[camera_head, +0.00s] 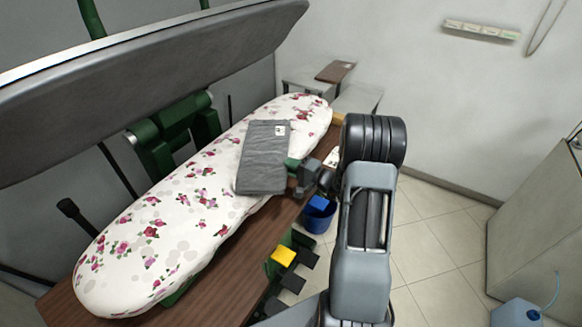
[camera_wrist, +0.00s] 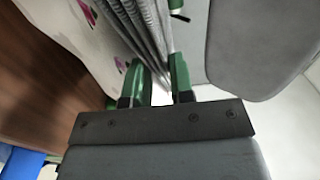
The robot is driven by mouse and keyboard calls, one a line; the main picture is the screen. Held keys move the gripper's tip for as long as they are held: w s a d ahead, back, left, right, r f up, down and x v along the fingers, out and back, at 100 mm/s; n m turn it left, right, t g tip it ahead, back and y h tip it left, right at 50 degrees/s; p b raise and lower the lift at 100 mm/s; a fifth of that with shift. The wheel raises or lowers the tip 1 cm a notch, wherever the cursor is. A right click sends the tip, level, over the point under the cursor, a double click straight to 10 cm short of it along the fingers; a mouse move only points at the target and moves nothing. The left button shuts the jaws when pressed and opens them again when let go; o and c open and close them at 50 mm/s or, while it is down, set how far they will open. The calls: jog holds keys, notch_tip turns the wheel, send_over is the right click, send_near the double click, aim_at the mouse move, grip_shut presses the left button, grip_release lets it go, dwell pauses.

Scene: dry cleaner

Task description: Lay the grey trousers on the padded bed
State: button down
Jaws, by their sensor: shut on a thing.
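The grey trousers (camera_head: 262,158) are a flat folded bundle with a small white tag, over the middle of the padded bed (camera_head: 130,255), at its near side. The bed is long, white and printed with pink flowers. My gripper (camera_head: 296,165) comes in from the right and is shut on the trousers' right edge. In the wrist view the green fingers (camera_wrist: 163,84) close around the grey folds (camera_wrist: 146,28), with the flowered bed (camera_wrist: 75,32) close on the left. I cannot tell whether the trousers touch the bed. They hide the cover beneath them.
The raised press head (camera_head: 150,60) hangs above the bed's back side; it also fills the right of the wrist view (camera_wrist: 265,45). A brown wooden table edge (camera_head: 215,285) runs along the front. A blue bin (camera_head: 319,218) stands on the floor near my arm.

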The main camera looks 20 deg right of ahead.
jog(key=c, duration=1)
grip_release()
jog(key=shift+b+v, duration=1.6)
jog(key=shift+v, duration=4.45)
